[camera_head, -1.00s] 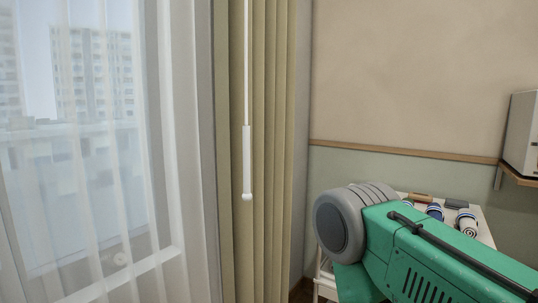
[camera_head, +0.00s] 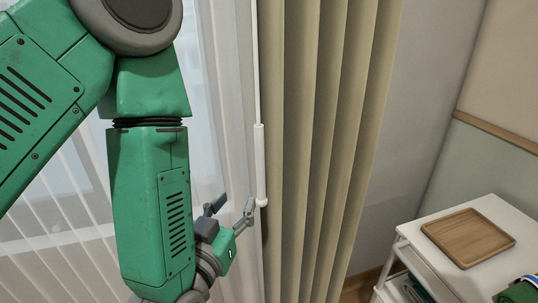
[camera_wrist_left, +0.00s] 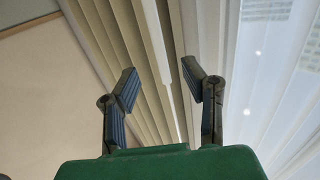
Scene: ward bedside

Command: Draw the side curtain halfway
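The beige side curtain (camera_head: 325,130) hangs in vertical folds in the middle of the head view, gathered beside the window. A thin white wand with a thicker white handle (camera_head: 260,160) hangs along its left edge and ends in a small knob. My left gripper (camera_head: 231,206) is open, its fingertips just left of the handle's lower end in the picture; whether they touch it is unclear. In the left wrist view the open fingers (camera_wrist_left: 160,80) point toward the curtain folds (camera_wrist_left: 120,30), with a pale vertical strip between them. My right gripper is not in view.
A sheer white curtain (camera_head: 225,60) covers the window behind my left arm. A white side table (camera_head: 490,215) with a wooden tray (camera_head: 468,237) stands at the lower right. The grey wall (camera_head: 430,100) right of the curtain is bare.

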